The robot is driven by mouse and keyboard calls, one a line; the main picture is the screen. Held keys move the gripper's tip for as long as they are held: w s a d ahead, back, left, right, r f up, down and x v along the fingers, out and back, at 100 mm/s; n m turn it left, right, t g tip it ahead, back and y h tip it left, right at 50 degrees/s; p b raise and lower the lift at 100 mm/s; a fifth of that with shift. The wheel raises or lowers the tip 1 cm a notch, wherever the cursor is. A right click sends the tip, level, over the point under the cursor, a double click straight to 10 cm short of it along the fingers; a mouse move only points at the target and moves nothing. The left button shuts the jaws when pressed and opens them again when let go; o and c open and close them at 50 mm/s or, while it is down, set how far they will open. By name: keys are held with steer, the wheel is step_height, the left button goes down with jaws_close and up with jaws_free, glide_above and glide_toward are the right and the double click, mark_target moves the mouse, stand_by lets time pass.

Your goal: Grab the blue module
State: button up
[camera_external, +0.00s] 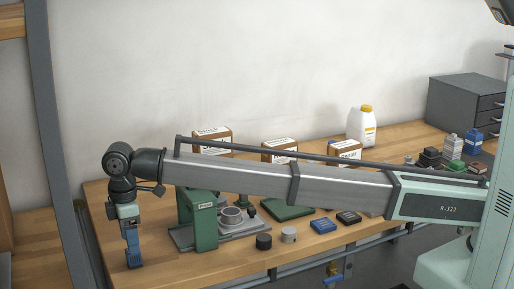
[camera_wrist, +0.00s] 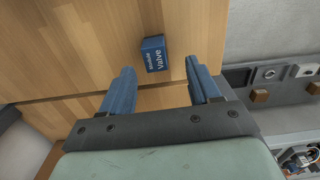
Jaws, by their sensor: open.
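A small blue module (camera_wrist: 154,54) with a white "Module Valve" label lies on the wooden table in the wrist view. It shows just beyond my fingertips, between them sideways in the picture. My gripper (camera_wrist: 159,68) is open, with its two blue fingers apart and nothing held. In the external view my gripper (camera_external: 132,248) points down at the table's front left corner. Its fingers overlap blue there, so I cannot tell the module from them. Another flat blue block with a white label (camera_external: 323,225) lies farther right on the table.
A green press-like stand (camera_external: 199,222) stands right of my gripper. A black cylinder (camera_external: 264,241) and a grey one (camera_external: 288,234) are near the front edge. Boxes (camera_external: 281,149) and a white bottle (camera_external: 361,126) stand behind. The wood around the module looks clear in the wrist view.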

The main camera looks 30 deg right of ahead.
mark_target(134, 258)
steer(key=shift+w+d+f, duration=0.1)
steer(key=shift+w+f, duration=0.05)
steer(key=shift+f, duration=1.2)
steer(key=shift+w+f, duration=0.15)
steer(key=shift+f, duration=1.15)
steer(key=shift+c, duration=0.4)
steer(key=c, duration=1)
